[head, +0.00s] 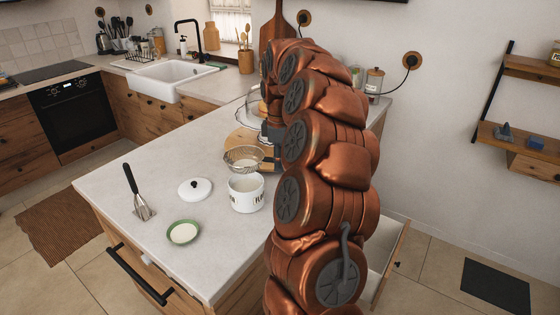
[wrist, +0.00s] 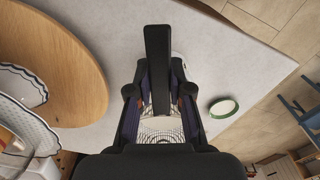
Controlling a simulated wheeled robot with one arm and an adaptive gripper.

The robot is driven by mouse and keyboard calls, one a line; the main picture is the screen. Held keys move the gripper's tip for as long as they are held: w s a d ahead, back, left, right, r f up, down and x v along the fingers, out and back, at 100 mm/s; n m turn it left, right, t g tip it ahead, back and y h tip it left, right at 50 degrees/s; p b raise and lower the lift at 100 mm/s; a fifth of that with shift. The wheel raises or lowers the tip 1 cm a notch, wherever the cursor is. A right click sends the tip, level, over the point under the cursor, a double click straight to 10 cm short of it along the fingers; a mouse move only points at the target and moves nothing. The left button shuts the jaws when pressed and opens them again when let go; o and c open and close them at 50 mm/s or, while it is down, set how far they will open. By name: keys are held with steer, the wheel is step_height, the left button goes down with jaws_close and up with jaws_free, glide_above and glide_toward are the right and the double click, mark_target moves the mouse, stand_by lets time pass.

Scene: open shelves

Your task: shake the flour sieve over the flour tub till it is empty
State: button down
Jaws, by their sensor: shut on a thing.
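The flour sieve (head: 243,156), a round wire-mesh bowl, hangs in the air just above the flour tub and apart from it in the head view. Its mesh also shows low in the wrist view (wrist: 160,127). Something pale shows in the mesh; I cannot tell how much flour it is. The flour tub (head: 246,197) is white with dark lettering and stands open on the counter, pale inside. My gripper (head: 271,133) is shut on the sieve's dark handle (wrist: 158,60), seen between its fingers in the wrist view. My arm hides part of the counter.
A white lid (head: 195,187) with a dark knob lies left of the tub. A green dish (head: 183,232) with pale contents sits in front of it. A round wooden board (head: 240,139) lies behind the sieve.

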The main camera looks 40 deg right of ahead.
steer(key=shift+s+a+b, duration=0.5)
steer(key=shift+s+a, duration=0.2)
steer(key=shift+a, duration=0.25)
steer(key=shift+w+d+p, duration=0.75)
steer(key=shift+w+d, duration=0.1)
steer(key=shift+d, duration=0.3)
